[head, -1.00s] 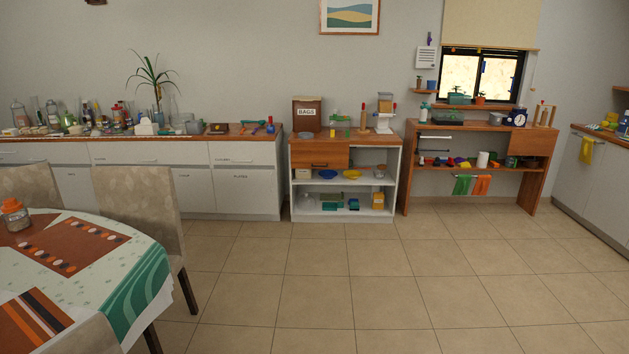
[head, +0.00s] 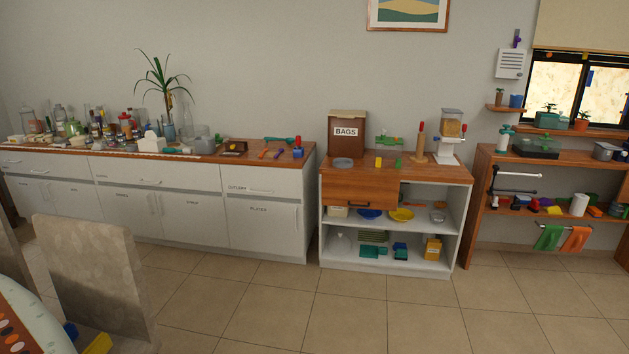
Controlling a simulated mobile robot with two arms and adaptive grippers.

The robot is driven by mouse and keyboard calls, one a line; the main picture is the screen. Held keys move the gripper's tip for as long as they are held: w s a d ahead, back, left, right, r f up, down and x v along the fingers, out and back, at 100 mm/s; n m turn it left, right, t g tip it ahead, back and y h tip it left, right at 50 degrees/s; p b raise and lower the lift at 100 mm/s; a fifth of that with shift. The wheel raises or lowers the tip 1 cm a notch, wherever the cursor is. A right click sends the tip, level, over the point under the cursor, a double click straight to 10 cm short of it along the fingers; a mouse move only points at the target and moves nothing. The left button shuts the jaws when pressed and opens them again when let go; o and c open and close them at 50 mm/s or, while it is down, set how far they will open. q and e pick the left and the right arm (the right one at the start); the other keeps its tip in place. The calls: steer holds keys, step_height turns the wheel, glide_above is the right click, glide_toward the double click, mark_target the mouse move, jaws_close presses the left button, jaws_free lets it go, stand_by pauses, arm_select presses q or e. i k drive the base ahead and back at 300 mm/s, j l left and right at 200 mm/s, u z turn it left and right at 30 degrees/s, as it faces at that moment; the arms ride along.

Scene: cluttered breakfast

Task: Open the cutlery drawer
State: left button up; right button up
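The cutlery drawer (head: 262,185) is the white top drawer at the right end of the long white counter, with a small label reading CUTLERY and a thin horizontal handle (head: 262,192). Its front looks flush with the cabinet, so it is closed. The plates cupboard door (head: 262,226) is below it. The drawer is some distance ahead, left of the middle of the head view. Neither of my grippers shows in the head view.
A chair (head: 88,275) and the table edge (head: 22,318) stand at the lower left. Tiled floor (head: 270,310) is clear before the drawer. An open shelf unit (head: 390,250) stands right of the counter. Several items, including a red-handled tool (head: 264,153), lie on the countertop above the drawer.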

mark_target(237, 179)
steer(key=i+u, duration=0.45)
steer(key=i, duration=1.75)
